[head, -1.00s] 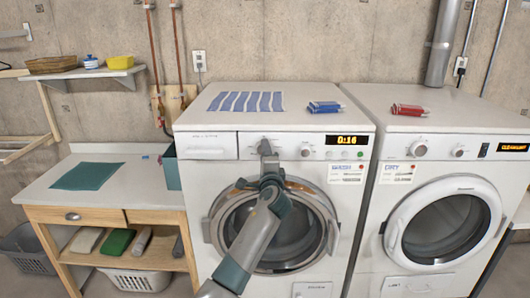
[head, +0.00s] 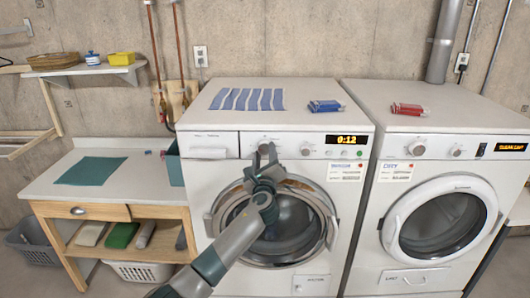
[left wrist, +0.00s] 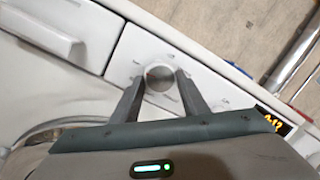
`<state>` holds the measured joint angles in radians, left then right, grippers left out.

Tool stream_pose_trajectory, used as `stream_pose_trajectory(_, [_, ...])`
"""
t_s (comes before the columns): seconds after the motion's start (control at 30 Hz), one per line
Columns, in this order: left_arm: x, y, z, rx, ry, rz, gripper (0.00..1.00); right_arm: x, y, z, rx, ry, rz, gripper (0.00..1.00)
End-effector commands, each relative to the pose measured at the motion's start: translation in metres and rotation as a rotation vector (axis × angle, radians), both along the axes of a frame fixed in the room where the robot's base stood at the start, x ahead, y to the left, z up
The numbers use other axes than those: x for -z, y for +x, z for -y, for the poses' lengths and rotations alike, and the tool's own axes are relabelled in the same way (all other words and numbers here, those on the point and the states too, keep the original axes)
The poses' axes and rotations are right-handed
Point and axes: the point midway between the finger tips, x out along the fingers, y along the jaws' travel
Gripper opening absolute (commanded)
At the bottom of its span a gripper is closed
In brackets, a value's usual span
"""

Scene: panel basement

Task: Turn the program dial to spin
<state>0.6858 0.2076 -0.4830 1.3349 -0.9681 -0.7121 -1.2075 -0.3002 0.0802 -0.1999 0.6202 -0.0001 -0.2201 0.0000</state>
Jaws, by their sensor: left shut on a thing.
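The washer (head: 225,185) stands in the middle of the head view, with a lit display (head: 347,140) at the right of its panel. My left gripper (head: 264,147) reaches up to the panel and is shut on the round program dial. In the left wrist view the dial (left wrist: 158,79) sits between my two gripper fingers (left wrist: 159,84), with a small reddish mark on its left side. In the head view the gripper hides most of the dial. Setting marks around it are too small to read. My right gripper is not in view.
A second knob (head: 305,150) sits right of the dial. Below are the washer's round door (head: 334,222) and its handle. A dryer (head: 370,245) stands at the right, and a wooden bench (head: 45,192) at the left. Blue cloth strips (head: 247,99) lie on the washer.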

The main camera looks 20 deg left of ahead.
Motion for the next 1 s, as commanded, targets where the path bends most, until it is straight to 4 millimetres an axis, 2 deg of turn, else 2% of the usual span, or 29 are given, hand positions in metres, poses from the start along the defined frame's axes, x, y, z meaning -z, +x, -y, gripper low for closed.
stream_pose_trajectory(0.2, [-0.0035, 0.0005, -0.0013, 0.000, 0.064, -0.014, 0.18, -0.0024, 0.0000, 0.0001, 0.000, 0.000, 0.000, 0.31])
stream_pose_trajectory(0.63, [-0.0035, 0.0005, -0.0013, -0.001, 0.078, -0.017, 0.18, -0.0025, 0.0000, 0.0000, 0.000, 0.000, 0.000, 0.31])
stream_pose_trajectory(0.67, [-0.0036, 0.0004, -0.0013, -0.001, 0.078, -0.017, 0.43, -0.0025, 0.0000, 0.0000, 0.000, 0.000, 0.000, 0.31])
stream_pose_trajectory(0.73, [-0.0035, 0.0004, -0.0011, -0.001, 0.078, -0.017, 0.59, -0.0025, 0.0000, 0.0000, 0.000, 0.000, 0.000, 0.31])
stream_pose_trajectory(1.0, [-0.0013, 0.0000, -0.0007, 0.000, 0.076, -0.020, 0.59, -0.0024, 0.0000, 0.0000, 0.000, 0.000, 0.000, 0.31])
